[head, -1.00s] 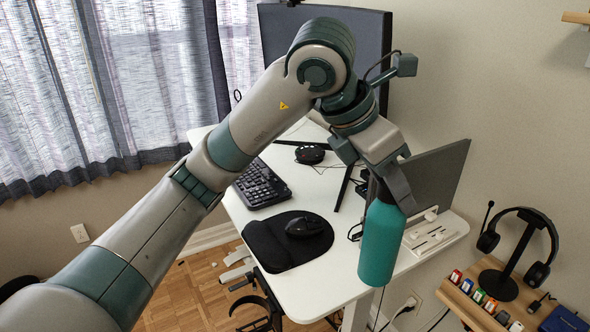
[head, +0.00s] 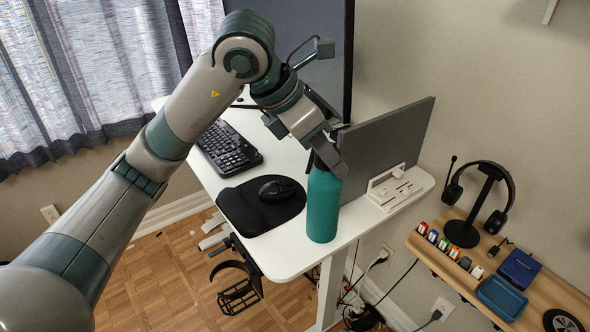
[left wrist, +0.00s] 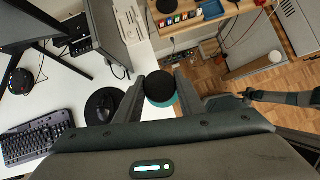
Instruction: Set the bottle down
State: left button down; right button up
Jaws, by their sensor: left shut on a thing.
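My left gripper (head: 328,166) is shut around the upper part of the teal bottle (head: 322,208), just below its top. The bottle is upright at the right part of the white desk (head: 283,257), right of the mouse pad and close to the front edge. I cannot tell whether its base touches the desktop. In the left wrist view, the bottle's black cap (left wrist: 158,85) sits between the fingers, with a teal rim around it. My right arm shows at the right of that view; its dark end (left wrist: 243,96) is too small to read.
A black mouse pad (head: 240,217) with a mouse (head: 277,189) lies left of the bottle. A keyboard (head: 228,148) is behind it. A wooden shelf (head: 545,285) holds a headset stand (head: 463,231).

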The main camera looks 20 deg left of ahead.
pick_arm(q)
jog(key=w+a+f+p, duration=0.1)
jog(key=a+f+p, duration=0.1)
jog(key=a, duration=0.4)
jog(key=shift+w+f, duration=0.15)
jog(key=shift+f, duration=0.6)
notch_tip(320, 180, down, 4)
jog(key=shift+p, duration=0.95)
jog(key=shift+f, duration=0.1)
